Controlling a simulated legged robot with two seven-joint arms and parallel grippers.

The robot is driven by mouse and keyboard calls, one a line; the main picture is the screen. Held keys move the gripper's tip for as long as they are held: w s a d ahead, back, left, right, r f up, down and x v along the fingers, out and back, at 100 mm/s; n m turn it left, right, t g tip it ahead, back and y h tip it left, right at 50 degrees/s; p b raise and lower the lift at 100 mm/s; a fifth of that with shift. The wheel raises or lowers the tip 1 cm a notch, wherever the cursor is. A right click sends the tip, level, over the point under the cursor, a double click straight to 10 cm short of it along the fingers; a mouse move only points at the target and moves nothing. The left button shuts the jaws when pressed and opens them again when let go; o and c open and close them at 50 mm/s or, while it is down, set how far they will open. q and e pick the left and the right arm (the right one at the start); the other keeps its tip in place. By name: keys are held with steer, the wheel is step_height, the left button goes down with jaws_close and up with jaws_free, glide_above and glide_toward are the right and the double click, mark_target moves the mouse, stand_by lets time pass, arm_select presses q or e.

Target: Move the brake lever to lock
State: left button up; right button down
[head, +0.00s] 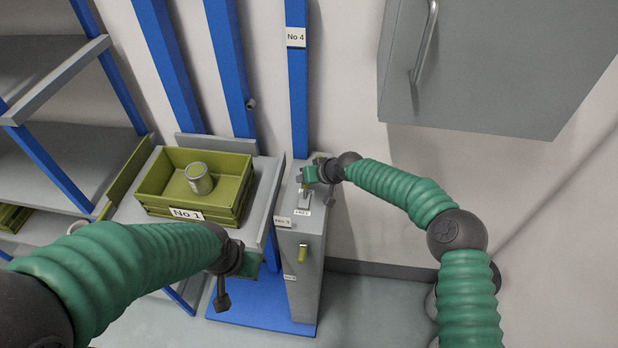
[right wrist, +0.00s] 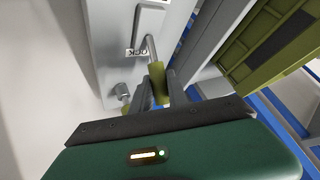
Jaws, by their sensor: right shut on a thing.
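The brake lever is a metal rod with an olive grip (right wrist: 156,80), seen in the right wrist view. A label beside the rod, partly hidden, shows letters like "OCK" (right wrist: 136,52). My right gripper (right wrist: 168,88) is shut on the lever's olive grip, one finger on each side. In the head view my right gripper (head: 307,176) is above the top of the grey pedestal (head: 308,262) and hides much of the lever. My left gripper (head: 223,292) hangs in front of the shelf, away from the lever; its jaw opening is unclear.
An olive crate (head: 152,192) marked "No 1" holds a can (head: 198,178) on a grey shelf to the left. A grey cabinet (head: 480,95) hangs at upper right. Blue posts (head: 298,90) stand behind.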

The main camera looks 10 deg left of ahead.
steer(key=shift+d, duration=0.1)
steer(key=c, duration=1.6)
jaws_free()
steer(key=o, duration=0.3)
steer(key=shift+w+a, duration=0.15)
steer(key=shift+a, duration=0.05)
arm_select(q)
steer(key=shift+w+a+f, duration=0.1)
steer(key=shift+w+a, duration=0.1)
arm_select(e)
steer(key=shift+w+d+f, duration=0.1)
steer(key=shift+d+r, duration=0.25)
arm_select(q)
steer(key=s+b+x, duration=0.1)
steer(key=b+x, duration=0.5)
steer(key=shift+s+f+b, duration=0.3)
arm_select(e)
steer(key=v, duration=1.6)
steer(key=shift+s, duration=0.25)
